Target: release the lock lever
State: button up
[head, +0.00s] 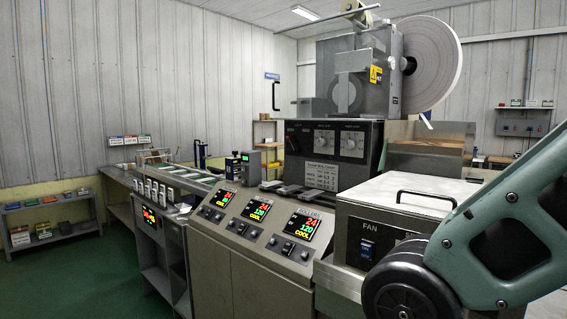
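The wrapper machine fills the middle of the head view. I cannot clearly pick out a lock lever on it. My gripper is out of view; only my green-grey arm shows at the lower right, covering part of the machine's right end.
A steel box (400,203) with a black handle and a FAN switch stands close on the right, near my arm. Three lit displays (299,228) sit on the sloped front panel. A low grey shelf (52,242) stands at the left wall. Green floor (70,285) is clear at the lower left.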

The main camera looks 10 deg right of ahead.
aim_at(296, 150)
jog(key=i+j+z, duration=0.2)
jog(key=j, duration=0.3)
jog(key=i+j+z, duration=0.1)
jog(key=i+j, duration=0.15)
jog(key=i+j+z, duration=0.25)
jog(key=i+j, duration=0.2)
jog(key=j, duration=0.2)
jog(key=i+j+z, duration=0.2)
jog(key=i+j, duration=0.2)
jog(key=j, duration=0.25)
jog(key=i+j+z, duration=0.15)
jog(key=j, duration=0.25)
jog(key=i+j+z, duration=0.1)
jog(key=j, duration=0.25)
jog(key=i+j+z, duration=0.1)
jog(key=j, duration=0.3)
jog(key=i, duration=0.1)
